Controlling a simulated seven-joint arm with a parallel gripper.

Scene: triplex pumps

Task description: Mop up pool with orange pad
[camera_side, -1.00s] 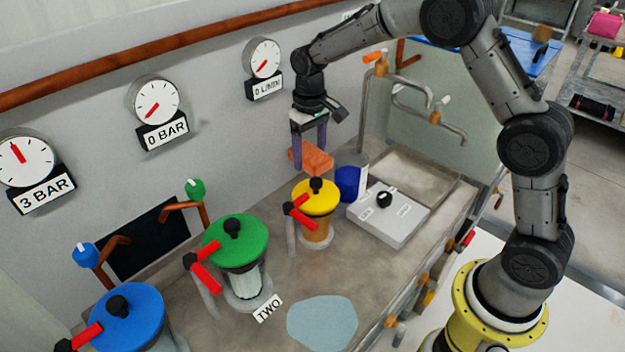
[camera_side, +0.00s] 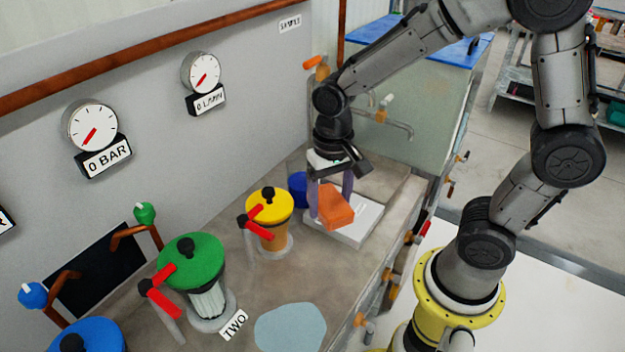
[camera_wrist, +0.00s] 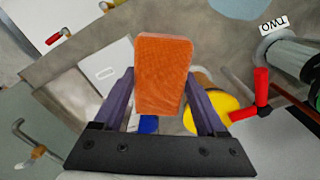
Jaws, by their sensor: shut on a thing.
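The orange pad (camera_side: 335,207) is a block held between the purple fingers of my gripper (camera_side: 330,200), in the air over the white box at the bench's far end. In the wrist view the pad (camera_wrist: 163,72) sits between the two fingers of my gripper (camera_wrist: 165,105). The pool (camera_side: 290,328) is a flat pale blue patch on the bench, in front of the green-topped pump in the side view. A piece of the pool (camera_wrist: 236,6) shows at the top edge of the wrist view. The pad is well apart from the pool.
The yellow-topped pump (camera_side: 269,205) stands just left of my gripper, and the green-topped pump (camera_side: 192,262) further left. A white box (camera_side: 350,228) lies below the pad. A "TWO" label (camera_side: 233,324) lies beside the pool. Bench between yellow pump and pool is clear.

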